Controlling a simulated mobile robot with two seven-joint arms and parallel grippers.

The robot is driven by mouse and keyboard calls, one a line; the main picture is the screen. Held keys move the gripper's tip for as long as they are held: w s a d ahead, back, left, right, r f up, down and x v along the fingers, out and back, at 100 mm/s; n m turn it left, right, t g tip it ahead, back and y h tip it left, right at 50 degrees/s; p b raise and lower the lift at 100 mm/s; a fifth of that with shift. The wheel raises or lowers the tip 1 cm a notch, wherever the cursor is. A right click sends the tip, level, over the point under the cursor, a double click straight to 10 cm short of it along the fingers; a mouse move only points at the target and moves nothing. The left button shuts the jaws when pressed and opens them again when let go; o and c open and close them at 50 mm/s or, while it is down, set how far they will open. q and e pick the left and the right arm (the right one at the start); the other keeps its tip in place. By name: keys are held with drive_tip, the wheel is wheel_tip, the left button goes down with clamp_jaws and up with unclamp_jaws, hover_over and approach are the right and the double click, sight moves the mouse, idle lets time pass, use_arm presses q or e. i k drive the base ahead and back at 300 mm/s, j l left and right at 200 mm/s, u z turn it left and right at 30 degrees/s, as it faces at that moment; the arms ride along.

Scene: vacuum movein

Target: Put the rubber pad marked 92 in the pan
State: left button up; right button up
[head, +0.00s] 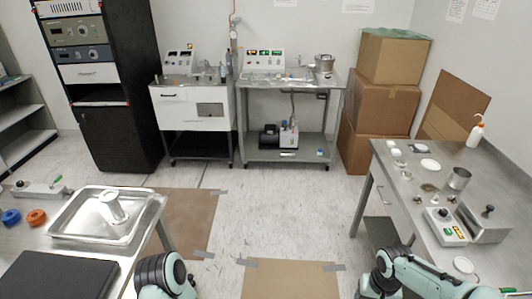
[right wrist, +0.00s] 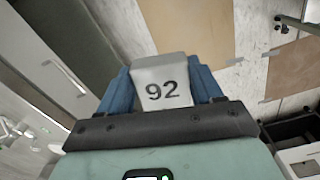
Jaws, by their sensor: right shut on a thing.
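The rubber pad (right wrist: 162,84) is a light grey block with a dark "92" on its face in the right wrist view. My right gripper (right wrist: 162,75) is shut on it, with one blue finger on each side. The pad is held above the floor and is not visible in the head view. A shallow metal pan (head: 85,235) lies on the left table in the head view, with a silvery flanged piece (head: 112,207) standing in it. My left gripper is out of view; only part of my left arm shows at the bottom.
Blue (head: 11,217) and orange (head: 37,217) rings lie left of the pan, and a black slab (head: 58,277) lies in front. The right table (head: 430,190) carries dishes, a metal cup (head: 459,178) and a control box (head: 446,227). Open floor (head: 275,215) separates the tables.

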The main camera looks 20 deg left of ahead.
sight(89, 215)
drive_tip(key=i+u, duration=0.3)
drive_tip(key=i, duration=0.35)
drive_tip(key=i+u, duration=0.25)
drive_tip(key=i, duration=0.4)
drive_tip(key=i+u, duration=0.2)
drive_tip(key=u, duration=0.15)
drive_tip(key=i+u, duration=0.15)
drive_tip(key=u, duration=0.2)
drive_tip(key=i+l+u, duration=0.15)
drive_tip(key=u, duration=1.7)
